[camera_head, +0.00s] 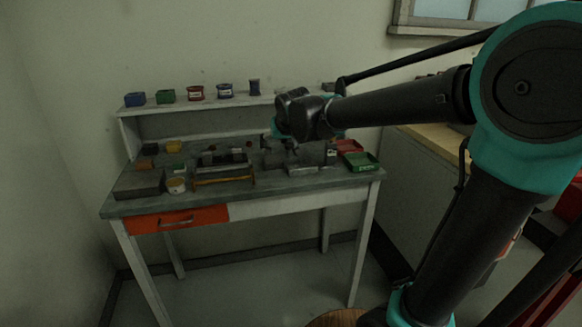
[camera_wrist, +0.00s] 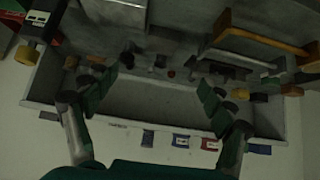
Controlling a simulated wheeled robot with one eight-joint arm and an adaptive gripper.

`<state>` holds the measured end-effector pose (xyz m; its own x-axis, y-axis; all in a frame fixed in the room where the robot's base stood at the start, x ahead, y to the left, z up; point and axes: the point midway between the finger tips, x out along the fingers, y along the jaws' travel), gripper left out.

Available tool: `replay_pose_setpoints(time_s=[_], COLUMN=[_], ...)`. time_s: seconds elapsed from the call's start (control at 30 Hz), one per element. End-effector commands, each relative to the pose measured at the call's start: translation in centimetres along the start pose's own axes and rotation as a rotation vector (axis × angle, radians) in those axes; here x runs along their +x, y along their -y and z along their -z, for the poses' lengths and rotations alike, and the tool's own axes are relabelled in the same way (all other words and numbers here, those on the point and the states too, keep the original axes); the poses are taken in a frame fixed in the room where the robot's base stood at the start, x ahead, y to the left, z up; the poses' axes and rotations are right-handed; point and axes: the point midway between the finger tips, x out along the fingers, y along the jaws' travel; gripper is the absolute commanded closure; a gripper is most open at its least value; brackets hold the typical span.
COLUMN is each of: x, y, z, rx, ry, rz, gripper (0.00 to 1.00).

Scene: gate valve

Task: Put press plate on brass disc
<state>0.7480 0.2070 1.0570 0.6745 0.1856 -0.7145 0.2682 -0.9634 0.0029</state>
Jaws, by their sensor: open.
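My gripper (camera_wrist: 159,60) is open in the wrist view, its two fingers apart with nothing visible held between them. It is above the workbench, whose near-wall shelf shows behind the fingers. I cannot pick out the press plate or the brass disc with certainty. Several small dark pieces lie on the bench between and beyond the fingertips, including a reddish-brown one (camera_wrist: 171,74). In the head view, my wrist hides part of the bench's back right, and the fingers cannot be made out.
The workbench (camera_head: 287,184) carries a dark slab (camera_head: 138,184), a light tin (camera_head: 176,186), a yellow-handled tool (camera_head: 223,180), and red (camera_head: 348,146) and green (camera_head: 361,161) trays. Several small bins, one blue (camera_head: 135,99), line the shelf.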

Motion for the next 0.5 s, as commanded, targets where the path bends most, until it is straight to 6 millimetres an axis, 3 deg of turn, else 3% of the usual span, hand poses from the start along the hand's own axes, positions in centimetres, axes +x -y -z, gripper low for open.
replay_pose_setpoints(time_s=[0.17,0.5], x=[1.0,6.5], y=[1.0,0.9], z=[1.0,1.0], rx=[-0.004,-0.003], ry=[-0.013,-0.011], rz=[0.009,0.008], gripper=[0.17,0.17])
